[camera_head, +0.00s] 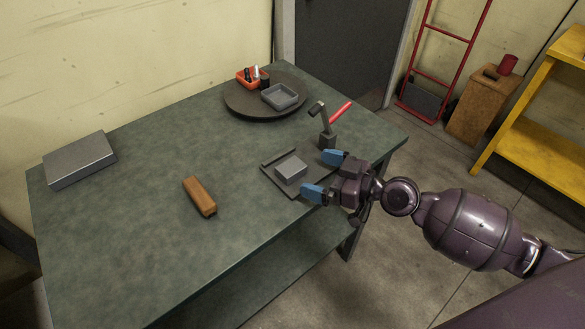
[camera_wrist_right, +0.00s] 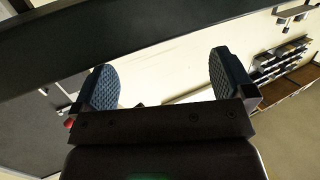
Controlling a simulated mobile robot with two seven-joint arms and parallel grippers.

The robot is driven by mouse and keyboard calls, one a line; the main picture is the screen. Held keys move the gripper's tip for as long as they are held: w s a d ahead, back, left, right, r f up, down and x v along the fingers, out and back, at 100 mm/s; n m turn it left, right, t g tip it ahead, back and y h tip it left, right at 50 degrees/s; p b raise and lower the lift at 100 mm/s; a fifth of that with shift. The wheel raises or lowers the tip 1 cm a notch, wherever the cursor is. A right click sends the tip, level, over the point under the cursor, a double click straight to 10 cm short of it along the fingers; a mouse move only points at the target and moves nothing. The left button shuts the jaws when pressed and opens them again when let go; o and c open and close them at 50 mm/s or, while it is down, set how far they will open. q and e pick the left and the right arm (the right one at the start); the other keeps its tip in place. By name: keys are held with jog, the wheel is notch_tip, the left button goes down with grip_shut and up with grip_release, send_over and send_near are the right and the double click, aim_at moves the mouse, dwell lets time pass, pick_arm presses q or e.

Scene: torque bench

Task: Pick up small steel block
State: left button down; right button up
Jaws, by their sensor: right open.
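The small steel block (camera_head: 291,170) is a light grey box on a dark flat fixture plate (camera_head: 272,177) near the right end of the green table. My right gripper (camera_head: 322,175) is open, its two blue fingertips apart, just to the right of the block in the head view. The block does not look gripped. In the right wrist view the open blue fingers (camera_wrist_right: 160,84) have nothing clearly between them, and the block cannot be made out. A larger steel block (camera_head: 80,160) lies at the table's left end. My left gripper is not in view.
A clamp with a red handle (camera_head: 340,112) stands at the plate's back right, close to my fingers. A round dark turntable (camera_head: 240,106) holds a grey tray (camera_head: 281,97) and an orange bin (camera_head: 247,79). A brown wooden piece (camera_head: 200,197) lies mid-table.

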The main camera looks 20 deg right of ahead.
aim_at(295, 168)
jog(key=shift+p+x, duration=0.6)
jog(key=shift+x, duration=1.6)
jog(key=shift+w+a+f, duration=0.3)
jog(key=shift+a, duration=0.2)
jog(key=c, duration=1.4)
